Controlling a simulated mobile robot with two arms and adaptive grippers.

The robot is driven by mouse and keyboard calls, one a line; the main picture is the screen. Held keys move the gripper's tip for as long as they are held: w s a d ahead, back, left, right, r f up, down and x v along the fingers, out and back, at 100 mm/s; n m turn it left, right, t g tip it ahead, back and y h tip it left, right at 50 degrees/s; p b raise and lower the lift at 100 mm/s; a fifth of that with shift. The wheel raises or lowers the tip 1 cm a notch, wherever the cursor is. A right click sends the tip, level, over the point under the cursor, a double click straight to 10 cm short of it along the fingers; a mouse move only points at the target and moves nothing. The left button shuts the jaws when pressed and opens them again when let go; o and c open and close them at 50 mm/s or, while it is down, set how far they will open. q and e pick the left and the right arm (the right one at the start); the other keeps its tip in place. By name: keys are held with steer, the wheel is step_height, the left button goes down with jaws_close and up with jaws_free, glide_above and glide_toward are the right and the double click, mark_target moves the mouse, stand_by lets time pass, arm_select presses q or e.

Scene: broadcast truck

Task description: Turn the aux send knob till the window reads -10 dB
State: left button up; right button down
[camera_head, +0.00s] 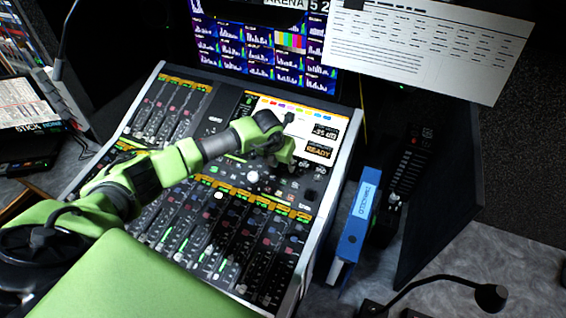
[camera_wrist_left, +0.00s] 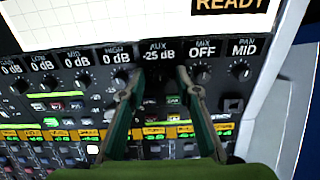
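The mixing console's aux send knob (camera_wrist_left: 158,76) is a dark knob under the AUX label in the left wrist view, and its shape is hard to make out. The small window (camera_wrist_left: 158,55) above it reads -25 dB. A larger readout (camera_head: 325,132) on the console screen shows in the head view, its digits small. My left gripper (camera_wrist_left: 159,73) points down at the knob row, fingers apart, one on each side of the aux knob. I see a gap between the fingers and cannot tell any contact. In the head view my left gripper (camera_head: 284,163) hides the knob. My right gripper is not in view.
Other knobs stand close by, with the HIGH knob (camera_wrist_left: 121,77) on the left and the MIX knob (camera_wrist_left: 202,75) on the right. Faders (camera_head: 215,250) fill the console's front. A blue binder (camera_head: 357,222) stands right of the console. A paper sheet (camera_head: 430,45) hangs above.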

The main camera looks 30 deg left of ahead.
arm_select(q)
jaws_close()
steer(key=shift+f+m+b, duration=0.15)
steer(key=shift+m+b, duration=0.65)
steer(key=shift+b, duration=0.35)
steer(key=m+b, duration=0.6)
steer(key=b, duration=0.1)
steer(key=shift+d+m+b, duration=0.15)
steer(key=shift+m+b, duration=1.7)
steer(key=shift+m, duration=0.25)
steer(key=shift+r, duration=0.2)
jaws_free()
